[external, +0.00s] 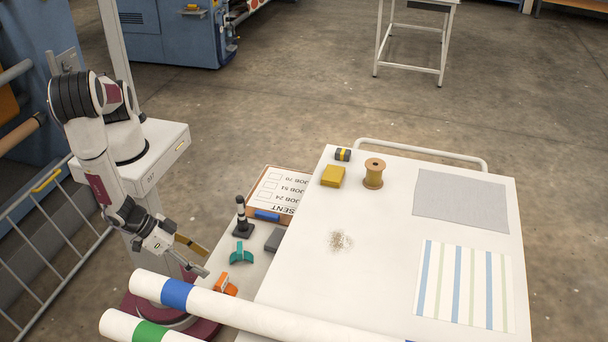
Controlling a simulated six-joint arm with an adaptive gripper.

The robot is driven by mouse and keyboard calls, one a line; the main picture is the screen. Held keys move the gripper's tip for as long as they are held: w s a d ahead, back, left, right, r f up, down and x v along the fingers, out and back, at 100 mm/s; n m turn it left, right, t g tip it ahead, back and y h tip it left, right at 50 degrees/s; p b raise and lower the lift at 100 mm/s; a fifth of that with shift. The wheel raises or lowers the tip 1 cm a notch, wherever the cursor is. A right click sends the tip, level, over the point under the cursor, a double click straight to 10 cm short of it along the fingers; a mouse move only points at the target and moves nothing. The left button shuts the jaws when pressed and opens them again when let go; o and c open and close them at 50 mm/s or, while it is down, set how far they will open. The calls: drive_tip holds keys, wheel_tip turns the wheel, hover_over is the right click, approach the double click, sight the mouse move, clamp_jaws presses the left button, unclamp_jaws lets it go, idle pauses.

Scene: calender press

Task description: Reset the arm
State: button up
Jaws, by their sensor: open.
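My gripper (199,257) is at the left of the external view, at the end of my bent arm. Its fingers are spread and nothing shows between them. It hangs beside the left edge of the lower table section, near the teal clip-like item (241,254) and the orange item (223,284). Its height above the surface is hard to tell. The task names no other object.
A white table (380,294) bears a wooden spool (374,173), a yellow block (332,176), grey cloth (460,200) and striped cloth (465,285). White rolls (230,306) lie at the front.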

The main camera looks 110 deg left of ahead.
drive_tip(key=w+d+r+g+h, duration=0.1)
drive_tip(key=w+d+r+h, duration=0.1)
drive_tip(key=r, duration=0.4)
drive_tip(key=w+d+r+g+h, duration=0.1)
drive_tip(key=w+d+r+h, duration=0.1)
drive_tip(key=r, duration=0.4)
drive_tip(key=a+r+m+h, duration=0.2)
drive_tip(key=a+r+m, duration=0.15)
drive_tip(key=r, duration=1.05)
drive_tip(key=s+a+r+m+y, duration=0.1)
drive_tip(key=s+a+r, duration=0.6)
drive_tip(key=a, duration=0.3)
drive_tip(key=s+a+r+m+y, duration=0.2)
drive_tip(key=s+a+r, duration=0.4)
drive_tip(key=s+a, duration=0.3)
drive_tip(key=shift+s+a+r+g, duration=0.3)
drive_tip(key=shift+a+r, duration=0.1)
drive_tip(key=shift+a, duration=0.15)
